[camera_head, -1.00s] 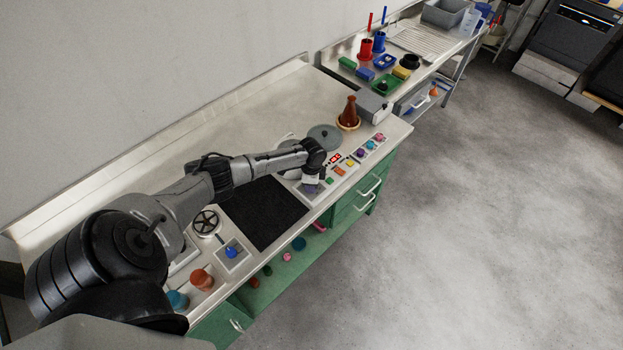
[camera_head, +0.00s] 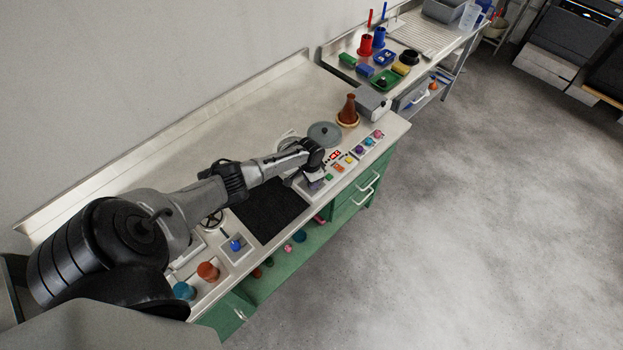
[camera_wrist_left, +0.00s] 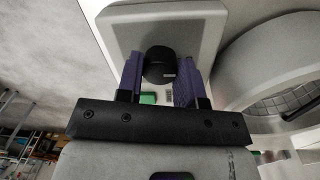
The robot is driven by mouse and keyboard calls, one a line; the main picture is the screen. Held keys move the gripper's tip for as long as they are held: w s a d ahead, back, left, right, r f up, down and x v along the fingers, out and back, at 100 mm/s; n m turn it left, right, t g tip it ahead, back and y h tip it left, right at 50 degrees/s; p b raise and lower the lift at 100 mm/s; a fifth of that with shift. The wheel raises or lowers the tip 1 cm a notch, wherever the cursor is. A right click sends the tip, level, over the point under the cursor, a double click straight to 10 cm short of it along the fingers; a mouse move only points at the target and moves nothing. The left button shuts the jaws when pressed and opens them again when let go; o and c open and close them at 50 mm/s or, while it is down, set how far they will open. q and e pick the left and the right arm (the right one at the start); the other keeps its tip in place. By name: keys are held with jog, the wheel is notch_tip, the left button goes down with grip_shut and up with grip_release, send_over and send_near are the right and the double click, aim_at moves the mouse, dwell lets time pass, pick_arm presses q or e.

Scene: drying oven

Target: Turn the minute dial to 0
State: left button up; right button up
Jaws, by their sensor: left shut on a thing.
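A round black dial (camera_wrist_left: 161,62) stands on a pale square panel (camera_wrist_left: 196,22) in the left wrist view. My left gripper (camera_wrist_left: 162,72) has its two purple fingers on either side of this dial and is shut on it. The dial's markings and its setting cannot be read. In the head view my left gripper (camera_head: 314,179) reaches down to the front of the worktop, and the dial is hidden there. My right gripper is not in view.
Beside the gripper are a red display (camera_head: 335,156), an orange block (camera_head: 338,167) and several coloured knobs (camera_head: 361,148). A grey round lid (camera_head: 324,134) and a brown flask (camera_head: 348,110) stand behind. A black mat (camera_head: 268,210) lies to the left. The back of the worktop (camera_head: 230,130) is clear.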

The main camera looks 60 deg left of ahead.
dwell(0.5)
pick_arm(q)
jog(key=o, duration=0.9)
jog(key=shift+o, duration=0.2)
jog(key=shift+r, duration=0.55)
notch_tip(320, 180, up, 13)
jog(key=p, duration=0.1)
jog(key=shift+a+f, duration=0.15)
jog(key=shift+a, duration=0.2)
jog(key=shift+s, duration=0.1)
